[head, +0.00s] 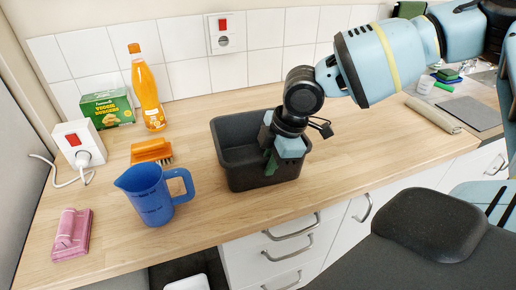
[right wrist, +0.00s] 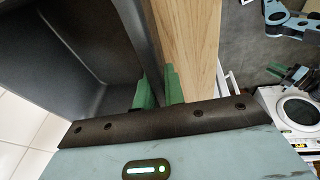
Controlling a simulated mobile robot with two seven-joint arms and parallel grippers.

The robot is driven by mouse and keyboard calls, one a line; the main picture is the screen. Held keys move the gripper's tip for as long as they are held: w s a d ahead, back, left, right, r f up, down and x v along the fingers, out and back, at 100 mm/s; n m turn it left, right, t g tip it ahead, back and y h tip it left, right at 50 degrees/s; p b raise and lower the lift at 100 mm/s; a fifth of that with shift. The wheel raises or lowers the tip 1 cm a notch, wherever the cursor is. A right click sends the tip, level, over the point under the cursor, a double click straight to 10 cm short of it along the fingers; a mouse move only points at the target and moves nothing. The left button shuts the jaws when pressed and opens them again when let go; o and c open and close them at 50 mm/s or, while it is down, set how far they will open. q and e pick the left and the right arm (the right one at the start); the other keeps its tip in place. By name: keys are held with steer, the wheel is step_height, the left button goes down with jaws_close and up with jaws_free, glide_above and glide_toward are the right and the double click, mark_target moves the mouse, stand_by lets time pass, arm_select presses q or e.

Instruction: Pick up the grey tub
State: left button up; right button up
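The grey tub (head: 232,172) is an open, dark rectangular container, upright on the wooden counter near its front edge. My right gripper (head: 270,163) reaches down at the tub's right side. In the right wrist view my right gripper (right wrist: 159,88) has green fingers close together on either side of the tub wall (right wrist: 146,38), one inside and one outside, pinching it. The tub looks empty in the parts that show; the arm hides its right end. What looks like my left gripper (right wrist: 287,76) shows small at the right of the wrist view, its opening unclear.
A blue measuring jug (head: 150,198) stands left of the tub, with an orange brush (head: 151,151) behind it.

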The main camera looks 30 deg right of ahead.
jaws_close()
arm_select(q)
steer(key=shift+s, duration=0.15)
